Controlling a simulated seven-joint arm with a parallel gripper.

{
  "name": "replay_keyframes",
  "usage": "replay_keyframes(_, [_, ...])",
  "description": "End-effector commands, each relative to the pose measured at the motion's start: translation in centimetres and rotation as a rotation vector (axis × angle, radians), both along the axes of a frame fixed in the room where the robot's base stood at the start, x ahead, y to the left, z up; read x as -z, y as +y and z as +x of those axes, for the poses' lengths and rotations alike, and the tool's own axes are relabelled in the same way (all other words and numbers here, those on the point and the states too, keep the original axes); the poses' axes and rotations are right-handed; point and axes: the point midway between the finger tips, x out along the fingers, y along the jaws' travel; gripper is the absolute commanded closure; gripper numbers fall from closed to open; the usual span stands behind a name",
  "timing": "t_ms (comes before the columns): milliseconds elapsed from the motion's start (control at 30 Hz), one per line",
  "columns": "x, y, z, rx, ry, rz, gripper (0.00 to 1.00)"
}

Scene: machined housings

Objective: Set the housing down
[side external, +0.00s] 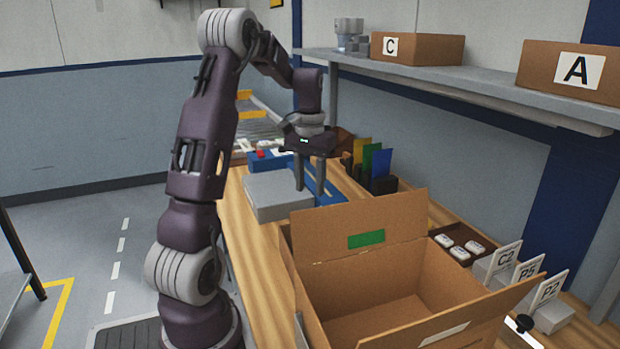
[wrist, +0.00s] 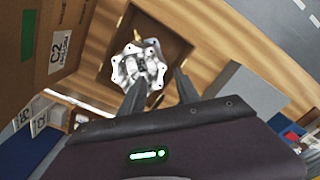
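The housing (wrist: 138,68) is a shiny, silver metal part with a scalloped flange and bolt holes. In the wrist view it shows within a brown, shallow tray (wrist: 118,28), just past my fingertips. My gripper (wrist: 162,82) has its two fingers apart. The left finger overlaps the housing's lower edge in the picture, and the right finger is clear of it. I see no grip on it. In the side view my gripper (side external: 310,190) points down over the bench with a gap between its fingers. The housing cannot be made out there.
An open cardboard box (side external: 372,310) with a green label stands in front of my gripper. A grey block (side external: 272,196) lies left of it. Coloured upright plates (side external: 368,160) stand behind, right. A tray of white parts (side external: 460,246) and tagged stands (side external: 500,262) line the right.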

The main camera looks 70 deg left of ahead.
Motion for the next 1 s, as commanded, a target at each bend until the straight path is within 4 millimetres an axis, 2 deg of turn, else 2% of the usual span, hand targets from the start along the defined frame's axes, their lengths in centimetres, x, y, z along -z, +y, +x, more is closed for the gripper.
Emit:
replay_keyframes(33, [-0.9, 0.1, 0.1, 0.001, -0.002, 0.002, 0.61])
replay_keyframes(167, [-2.3, -0.2, 0.1, 0.006, -0.004, 0.003, 0.61])
replay_keyframes(267, [-4.5, -3.6, 0.5, 0.064, -0.033, 0.029, 0.61])
replay_keyframes(367, [-7.8, -11.3, 0.0, 0.200, -0.109, 0.082, 0.61])
replay_keyframes(400, [-8.8, -14.7, -0.9, 0.264, -0.148, 0.103, 0.61])
replay_keyframes(433, [-9.4, -17.0, -1.8, 0.310, -0.176, 0.117, 0.61])
replay_keyframes(500, [-10.1, -22.2, -4.7, 0.421, -0.251, 0.146, 0.61])
replay_keyframes(600, [-9.7, -27.3, -9.4, 0.562, -0.356, 0.169, 0.61])
replay_keyframes(700, [-8.6, -29.7, -12.7, 0.653, -0.429, 0.176, 0.61])
replay_keyframes(767, [-8.1, -30.4, -13.8, 0.684, -0.455, 0.176, 0.61])
replay_keyframes(867, [-7.6, -30.8, -14.6, 0.703, -0.471, 0.176, 0.61])
replay_keyframes(1000, [-7.6, -30.8, -14.5, 0.703, -0.470, 0.176, 0.61])
